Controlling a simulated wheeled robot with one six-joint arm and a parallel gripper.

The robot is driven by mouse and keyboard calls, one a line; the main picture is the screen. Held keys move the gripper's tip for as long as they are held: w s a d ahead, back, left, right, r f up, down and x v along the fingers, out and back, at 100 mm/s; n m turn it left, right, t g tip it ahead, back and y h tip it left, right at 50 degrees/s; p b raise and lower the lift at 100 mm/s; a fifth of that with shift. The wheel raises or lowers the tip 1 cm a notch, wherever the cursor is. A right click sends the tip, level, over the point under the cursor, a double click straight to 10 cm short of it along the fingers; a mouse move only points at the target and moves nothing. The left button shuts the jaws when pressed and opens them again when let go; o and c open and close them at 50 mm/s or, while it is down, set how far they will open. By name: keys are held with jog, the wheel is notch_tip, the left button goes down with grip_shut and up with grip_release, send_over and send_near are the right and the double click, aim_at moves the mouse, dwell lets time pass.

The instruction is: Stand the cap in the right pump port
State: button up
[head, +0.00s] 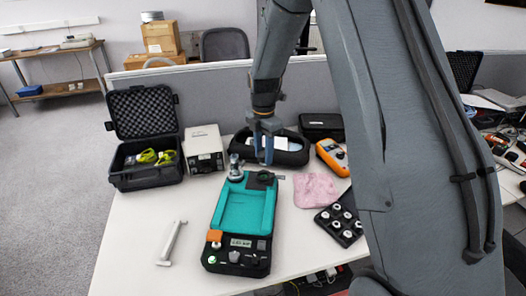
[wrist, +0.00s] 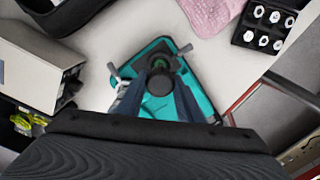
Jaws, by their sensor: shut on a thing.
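A teal and black pump unit (head: 243,214) lies on the white table; its teal body also shows in the wrist view (wrist: 205,98). The right pump port (head: 265,177) is a dark green-ringed opening at its far right corner, and it shows in the wrist view (wrist: 161,60). The left port carries a silver fitting (head: 236,168). My gripper (head: 264,160) points down just above the right port. In the wrist view my gripper (wrist: 160,92) is shut on a dark round cap (wrist: 160,83), which overlaps the port's near side. I cannot tell whether they touch.
A black tray with several white-topped pieces (head: 342,219) and a pink cloth (head: 315,190) lie to the right. An orange meter (head: 332,157), a black pouch (head: 290,155) and a pale box (head: 204,150) stand behind. A white tool (head: 172,242) lies left; the table around it is clear.

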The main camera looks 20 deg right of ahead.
jog(key=shift+f+b, duration=1.45)
jog(key=shift+f, duration=1.35)
jog(key=shift+f, duration=0.25)
jog(key=o, duration=1.1)
jog(key=shift+o, duration=0.2)
